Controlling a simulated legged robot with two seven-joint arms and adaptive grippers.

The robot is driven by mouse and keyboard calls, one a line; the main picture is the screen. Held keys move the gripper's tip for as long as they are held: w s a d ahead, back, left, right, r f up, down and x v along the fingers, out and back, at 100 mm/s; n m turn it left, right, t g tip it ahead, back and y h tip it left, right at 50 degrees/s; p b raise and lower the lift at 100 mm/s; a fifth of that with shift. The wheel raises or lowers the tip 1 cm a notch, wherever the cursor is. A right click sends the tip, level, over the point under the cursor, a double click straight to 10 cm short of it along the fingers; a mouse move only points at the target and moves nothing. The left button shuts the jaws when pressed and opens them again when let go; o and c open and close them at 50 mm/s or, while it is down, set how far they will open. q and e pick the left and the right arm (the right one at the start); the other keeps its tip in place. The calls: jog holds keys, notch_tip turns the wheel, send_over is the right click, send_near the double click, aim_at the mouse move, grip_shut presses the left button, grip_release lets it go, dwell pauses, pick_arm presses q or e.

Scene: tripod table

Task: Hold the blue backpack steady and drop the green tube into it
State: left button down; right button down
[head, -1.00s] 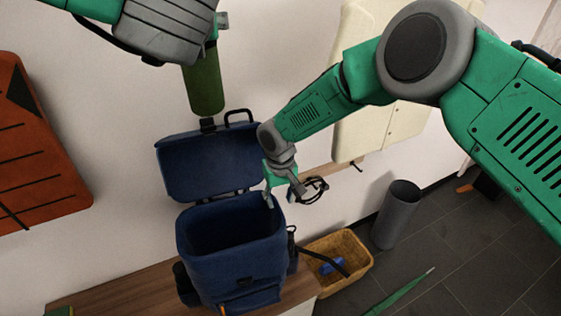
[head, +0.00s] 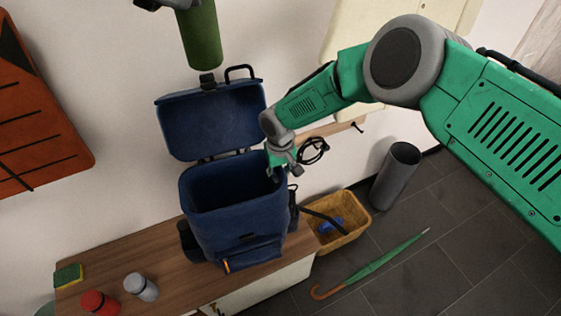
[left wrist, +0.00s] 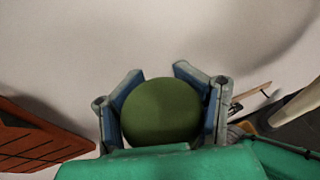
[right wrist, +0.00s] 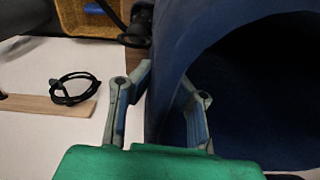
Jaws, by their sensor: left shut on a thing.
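The blue backpack (head: 235,205) stands upright on the wooden bench top, its lid (head: 212,120) raised against the wall and its mouth open. The green tube (head: 203,38) hangs upright above the lid, behind the mouth. My left gripper (left wrist: 160,72) is shut on the tube, whose round green end (left wrist: 160,112) shows between the fingers. My right gripper (head: 283,170) is at the right side of the backpack's mouth. In the right wrist view its fingers straddle the backpack's wall (right wrist: 185,45), one outside and one inside. Whether they press on it is unclear.
A red bottle (head: 98,303), a grey bottle (head: 142,287) and a sponge (head: 68,275) are on the bench (head: 180,280). A yellow basket (head: 350,230), a grey bin (head: 394,176) and a green umbrella (head: 375,265) are on the floor. An orange panel (head: 45,120) hangs left.

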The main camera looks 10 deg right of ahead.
aim_at(203, 60)
pick_arm(q)
jog(key=shift+a, duration=0.25)
jog(key=shift+d+f, duration=0.1)
jog(key=shift+f, duration=6.4)
jog(key=c, duration=0.6)
grip_release()
jog(key=v, duration=1.1)
jog(key=shift+s+r, duration=0.1)
jog(key=shift+s, duration=0.25)
